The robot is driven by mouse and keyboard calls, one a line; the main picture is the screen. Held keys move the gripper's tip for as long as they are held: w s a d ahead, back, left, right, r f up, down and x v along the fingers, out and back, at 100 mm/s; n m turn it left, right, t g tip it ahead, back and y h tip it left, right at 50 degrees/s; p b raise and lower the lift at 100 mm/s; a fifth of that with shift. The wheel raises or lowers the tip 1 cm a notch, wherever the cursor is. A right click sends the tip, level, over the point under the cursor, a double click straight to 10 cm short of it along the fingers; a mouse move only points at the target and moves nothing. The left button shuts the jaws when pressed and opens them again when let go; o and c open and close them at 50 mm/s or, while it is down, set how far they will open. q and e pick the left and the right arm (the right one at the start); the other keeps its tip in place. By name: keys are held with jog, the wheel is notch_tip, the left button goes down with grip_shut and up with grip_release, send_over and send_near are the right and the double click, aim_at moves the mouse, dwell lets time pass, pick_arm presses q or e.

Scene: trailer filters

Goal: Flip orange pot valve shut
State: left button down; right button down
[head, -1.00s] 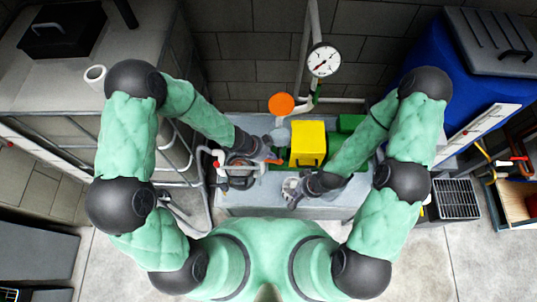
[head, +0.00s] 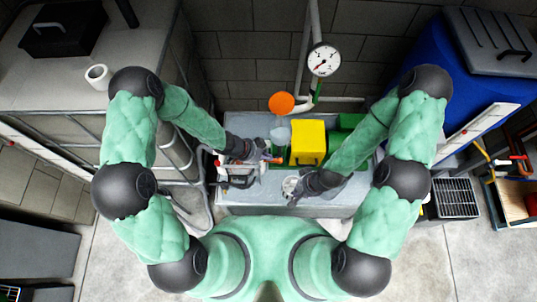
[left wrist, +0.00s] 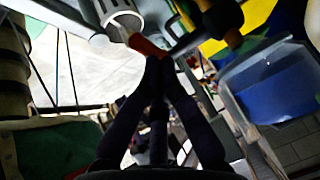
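An orange round top (head: 281,103) stands at the back of the grey bench, left of the gauge. A grey rounded part is just below it. My left gripper (head: 268,158) is below that part, left of the yellow box. In the left wrist view my left gripper's dark fingers (left wrist: 160,62) come together at the tips, beside a small orange-red piece (left wrist: 147,45). Whether they touch it is unclear. I cannot tell which piece is the valve handle. My right gripper (head: 292,187) is low over the bench by a pale round part; its fingers are too small to read.
A yellow box (head: 308,142) and a green box (head: 350,122) stand on the bench (head: 240,202). A white-faced gauge (head: 324,59) on pipes rises behind. Pipework with red bits (head: 218,163) is at the bench's left end. A blue barrel (head: 440,85) is at right.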

pick_arm(q)
jog(key=shift+s+a+f, duration=0.15)
jog(key=shift+s+f, duration=0.05)
jog(key=shift+f, duration=0.1)
pick_arm(e)
jog(key=shift+s+d, duration=0.1)
pick_arm(q)
jog(key=shift+r, duration=0.1)
pick_arm(e)
jog(key=shift+r, duration=0.15)
